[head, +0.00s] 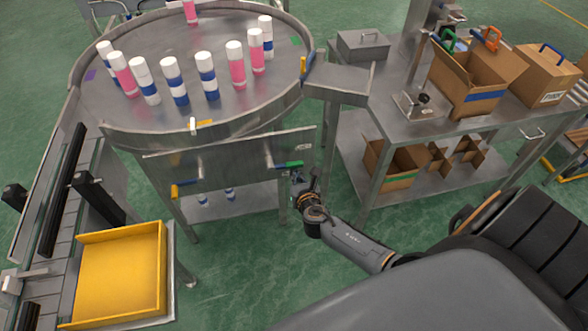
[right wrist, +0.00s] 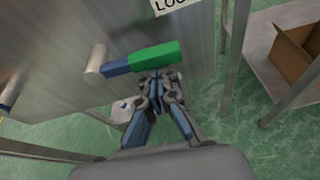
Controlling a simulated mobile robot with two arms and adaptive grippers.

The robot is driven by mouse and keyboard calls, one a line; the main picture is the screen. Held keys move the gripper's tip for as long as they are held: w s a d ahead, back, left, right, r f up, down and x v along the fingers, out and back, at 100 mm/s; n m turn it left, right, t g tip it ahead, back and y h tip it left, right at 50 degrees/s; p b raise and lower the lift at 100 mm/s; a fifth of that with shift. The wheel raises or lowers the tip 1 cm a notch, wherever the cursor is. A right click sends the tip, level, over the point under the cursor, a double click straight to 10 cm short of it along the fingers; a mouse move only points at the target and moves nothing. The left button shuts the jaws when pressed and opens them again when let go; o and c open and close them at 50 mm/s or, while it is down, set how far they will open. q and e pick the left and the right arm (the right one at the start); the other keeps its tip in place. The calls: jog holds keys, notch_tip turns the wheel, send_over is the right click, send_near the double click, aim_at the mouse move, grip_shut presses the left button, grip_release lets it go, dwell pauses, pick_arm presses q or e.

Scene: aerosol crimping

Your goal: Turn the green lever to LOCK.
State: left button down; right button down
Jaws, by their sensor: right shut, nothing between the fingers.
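The green lever (head: 290,165) sits on the upright metal panel under the round table, near the panel's right end. It lies roughly level in the head view, its green grip towards the right. In the right wrist view the green grip (right wrist: 155,56) joins a blue part and a metal pivot (right wrist: 96,60) on its left. A white label (right wrist: 173,5), partly cut off, shows above it. My right gripper (head: 299,177) is shut and empty just below the grip; its fingertips (right wrist: 160,80) are close under it, and I cannot tell whether they touch. My left gripper is out of view.
The round metal table (head: 110,100) carries several pink and blue-banded cans. A yellow tray (head: 122,275) stands at the lower left. A steel bench (head: 385,125) with cardboard boxes stands at the right. Green floor is open between table and bench.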

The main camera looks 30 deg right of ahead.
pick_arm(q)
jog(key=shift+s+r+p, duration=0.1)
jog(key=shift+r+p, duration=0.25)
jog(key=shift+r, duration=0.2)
pick_arm(e)
jog(key=shift+d+r+n, duration=0.1)
jog(key=shift+r+n, duration=0.2)
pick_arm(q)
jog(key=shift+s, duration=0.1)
